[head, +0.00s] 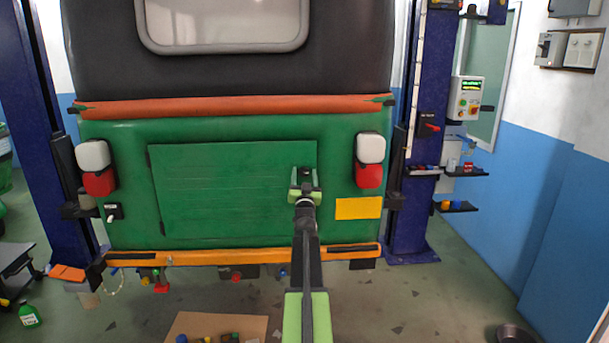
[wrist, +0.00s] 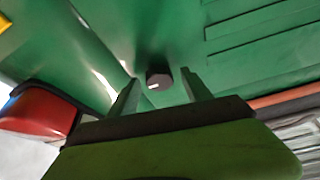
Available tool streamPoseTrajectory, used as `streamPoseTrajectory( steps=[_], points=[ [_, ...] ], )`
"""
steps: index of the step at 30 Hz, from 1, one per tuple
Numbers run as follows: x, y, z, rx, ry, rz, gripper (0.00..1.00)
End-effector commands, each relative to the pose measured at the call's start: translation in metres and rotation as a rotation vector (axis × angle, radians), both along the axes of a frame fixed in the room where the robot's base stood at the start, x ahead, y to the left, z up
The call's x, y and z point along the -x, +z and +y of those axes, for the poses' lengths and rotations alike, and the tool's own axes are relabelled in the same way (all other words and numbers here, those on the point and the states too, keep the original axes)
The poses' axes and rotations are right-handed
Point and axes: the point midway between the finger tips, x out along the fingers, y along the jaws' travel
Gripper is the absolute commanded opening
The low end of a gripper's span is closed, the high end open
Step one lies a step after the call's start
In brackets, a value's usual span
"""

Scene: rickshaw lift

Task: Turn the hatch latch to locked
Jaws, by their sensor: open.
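The green hatch (head: 225,190) is a shut rectangular panel in the rear of the green vehicle. In the wrist view the hatch latch (wrist: 159,77) is a small dark round knob with a short white mark on its face. My gripper (head: 305,178) is at the right side of the hatch in the head view, where it hides the latch. In the wrist view my gripper (wrist: 160,84) is open, with one finger on each side of the knob and visible space between. I cannot tell how deep the fingertips reach along the knob.
A red and white tail lamp (head: 370,162) and a yellow plate (head: 358,208) are right of my gripper. An orange bumper (head: 230,257) runs below the hatch. Blue lift posts (head: 417,140) stand either side of the vehicle. A cardboard sheet (head: 200,325) lies on the floor.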

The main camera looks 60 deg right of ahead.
Motion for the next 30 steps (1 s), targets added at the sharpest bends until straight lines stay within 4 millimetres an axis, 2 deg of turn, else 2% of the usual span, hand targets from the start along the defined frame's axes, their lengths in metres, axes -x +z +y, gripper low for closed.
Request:
streamPoseTrajectory(
  steps=[2,15,23,30],
  points=[
    [0.0001,-0.0002,0.0002,0.0,0.0,0.0,0.57],
    [0.0001,-0.0001,0.0004,0.0,0.0,0.0,0.0],
    [0.0003,0.0001,0.0002,0.01,0.0,0.014,0.0],
    [0.0014,0.0008,-0.0008,0.071,-0.001,0.103,0.0]
  ],
)
